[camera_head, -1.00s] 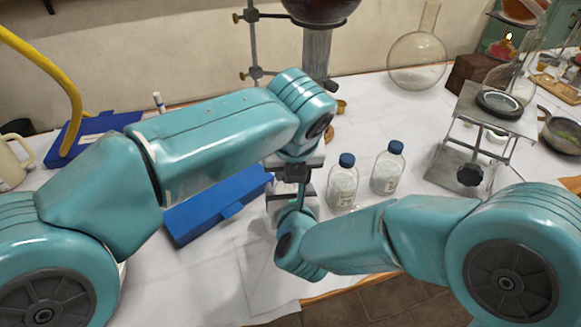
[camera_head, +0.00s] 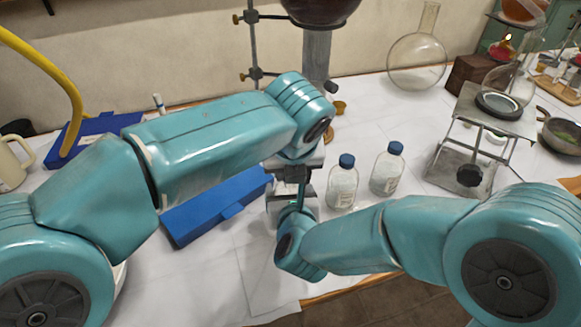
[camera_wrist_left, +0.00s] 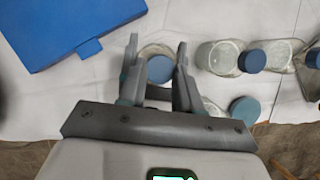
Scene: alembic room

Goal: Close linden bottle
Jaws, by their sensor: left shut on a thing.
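My left gripper (camera_wrist_left: 157,85) has its two fingers on either side of a blue cap (camera_wrist_left: 160,70). A clear glass bottle (camera_wrist_left: 151,50) shows just beyond this cap; I cannot tell whether the cap is seated on it. In the head view my left gripper (camera_head: 292,182) points down, and the bottle is mostly hidden by my arms. My right arm reaches in from the right, with its wrist just below; its fingers are mostly hidden. Two blue-capped bottles (camera_head: 342,182) (camera_head: 387,170) stand upright to the right. Their labels are unreadable, so I cannot tell which is linden.
A blue box (camera_head: 215,208) lies left of the gripper. Another blue cap (camera_wrist_left: 244,110) shows at lower right in the left wrist view. A metal jack stand (camera_head: 480,140) and round flask (camera_head: 416,62) stand farther right and back. A clamp stand (camera_head: 253,45) is behind.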

